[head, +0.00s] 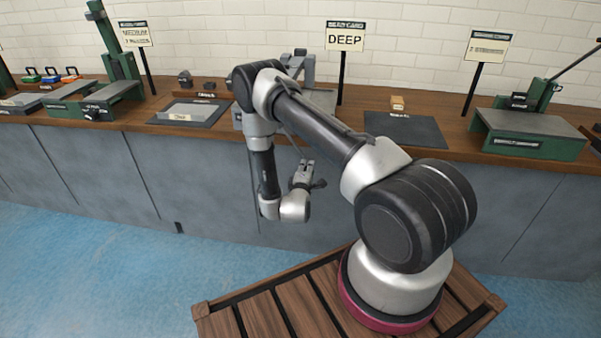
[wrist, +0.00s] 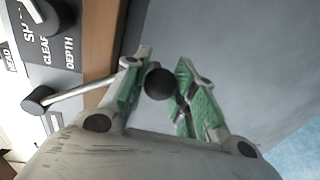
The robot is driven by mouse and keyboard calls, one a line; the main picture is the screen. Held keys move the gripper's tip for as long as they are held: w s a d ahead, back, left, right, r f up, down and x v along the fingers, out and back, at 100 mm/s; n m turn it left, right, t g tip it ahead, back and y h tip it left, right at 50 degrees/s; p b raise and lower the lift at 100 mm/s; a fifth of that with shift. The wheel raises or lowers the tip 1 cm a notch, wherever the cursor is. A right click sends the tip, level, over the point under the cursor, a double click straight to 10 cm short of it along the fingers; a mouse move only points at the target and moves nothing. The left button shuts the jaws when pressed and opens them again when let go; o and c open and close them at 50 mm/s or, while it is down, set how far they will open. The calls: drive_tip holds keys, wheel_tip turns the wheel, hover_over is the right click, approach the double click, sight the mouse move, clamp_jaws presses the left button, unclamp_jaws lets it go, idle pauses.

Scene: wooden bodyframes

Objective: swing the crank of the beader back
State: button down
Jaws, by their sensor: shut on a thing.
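The beader (head: 325,98) is a grey machine on the wooden bench, partly hidden behind my arm in the head view. In the wrist view its dark panel (wrist: 62,68) with white lettering shows at the upper left. The crank (wrist: 85,92) is a thin light rod running from a dark round end (wrist: 38,100) at the left to a dark ball knob (wrist: 159,83). My gripper (wrist: 158,88) has its green-padded fingers around that knob and is shut on it. In the head view my gripper (head: 303,168) is in front of the bench face, below the top.
A card reading DEEP (head: 345,38) stands behind the beader. A grey tray (head: 190,112) lies to the left. Green machines stand at the left (head: 95,92) and right (head: 530,125). The blue floor before the bench is clear.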

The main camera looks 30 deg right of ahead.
drive_tip(key=shift+s+d+r+n+h, duration=0.15)
drive_tip(key=shift+s+d+r+n, duration=0.4)
drive_tip(key=shift+d+r+n, duration=0.25)
drive_tip(key=shift+s+d+r+n+h, duration=0.15)
drive_tip(key=shift+s+d+r+n, duration=0.55)
drive_tip(key=shift+r, duration=0.25)
drive_tip(key=shift+w, duration=0.15)
drive_tip(key=c, duration=1.1)
unclamp_jaws()
drive_tip(key=v, duration=1.2)
drive_tip(key=shift+r, duration=0.2)
